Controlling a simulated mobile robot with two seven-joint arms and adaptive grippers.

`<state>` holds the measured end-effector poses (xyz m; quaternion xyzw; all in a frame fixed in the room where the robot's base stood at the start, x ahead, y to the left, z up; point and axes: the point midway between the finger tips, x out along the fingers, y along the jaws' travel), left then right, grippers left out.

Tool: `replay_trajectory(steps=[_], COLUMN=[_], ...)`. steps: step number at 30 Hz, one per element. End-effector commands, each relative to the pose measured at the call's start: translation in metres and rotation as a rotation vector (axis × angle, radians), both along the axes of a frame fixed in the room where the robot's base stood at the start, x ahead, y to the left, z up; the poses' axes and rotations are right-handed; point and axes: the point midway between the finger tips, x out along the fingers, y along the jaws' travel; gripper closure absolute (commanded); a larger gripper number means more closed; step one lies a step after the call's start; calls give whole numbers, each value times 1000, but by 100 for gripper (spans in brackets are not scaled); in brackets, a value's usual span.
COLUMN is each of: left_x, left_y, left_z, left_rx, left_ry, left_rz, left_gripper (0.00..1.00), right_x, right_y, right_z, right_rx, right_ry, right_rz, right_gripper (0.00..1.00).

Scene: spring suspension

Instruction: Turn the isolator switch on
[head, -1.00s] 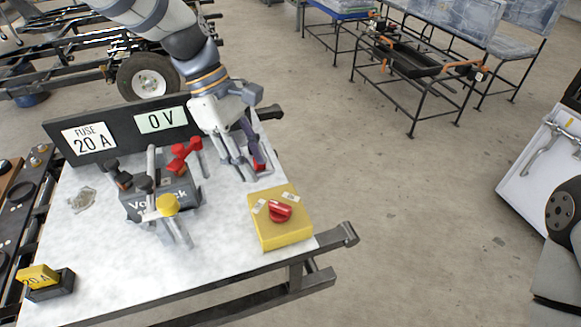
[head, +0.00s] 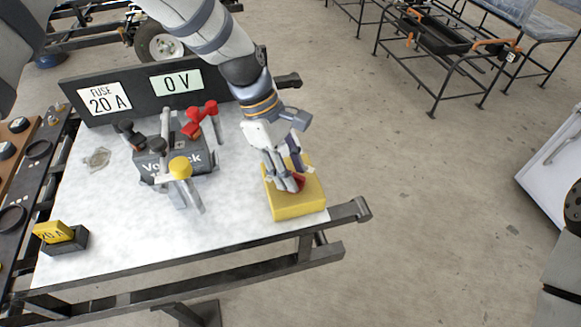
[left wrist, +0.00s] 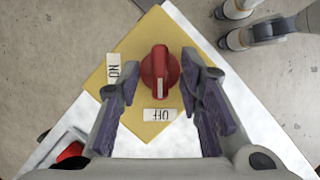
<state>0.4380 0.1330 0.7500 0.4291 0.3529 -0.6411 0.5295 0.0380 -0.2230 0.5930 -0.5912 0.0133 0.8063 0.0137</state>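The isolator switch is a yellow box (head: 299,206) with a red knob (left wrist: 159,72), at the right front of the white bench top. In the left wrist view, the knob's white mark points to the OFF label (left wrist: 160,115); the ON label (left wrist: 113,70) is at the left. My left gripper (head: 288,184) is over the box, pointing down. Its fingers are open, one on each side of the knob, with gaps visible in the left wrist view. In the head view the fingers hide most of the knob.
A dark battery block (head: 172,162) with red, yellow and black clamps stands left of the switch. Behind is a black panel (head: 131,92) reading FUSE 20 A and 0 V. A yellow fuse (head: 55,232) sits in a black holder at the front left.

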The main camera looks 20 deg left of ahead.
Motion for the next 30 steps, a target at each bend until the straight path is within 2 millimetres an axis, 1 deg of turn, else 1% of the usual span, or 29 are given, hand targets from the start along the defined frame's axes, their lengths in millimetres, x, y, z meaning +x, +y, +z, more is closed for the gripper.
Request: replay_trajectory(steps=[1,2,3,5,6,14,20,26,30], left_x=[0,0,0,0,0,0,0,1,2], left_y=[0,0,0,0,0,0,0,-1,-1], left_z=[0,0,0,0,0,0,-1,-3,-4], left_rx=[0,0,0,0,0,0,-1,-1,1], left_ry=[0,0,0,0,-1,0,2,5,5], left_rz=[0,0,0,0,0,-2,-46,-171,-296], left_gripper=[67,73,83,96,100,100,100,100,100], right_x=[0,0,0,0,0,0,-1,-3,-6], right_y=[0,0,0,0,0,0,0,0,0], right_z=[0,0,0,0,0,0,-1,-3,-6], right_rx=[0,0,0,0,0,0,0,-1,0], right_ry=[0,0,0,0,0,0,4,11,19], right_rz=[0,0,0,0,0,0,0,0,0], right_gripper=[66,66,66,66,66,66,66,66,66])
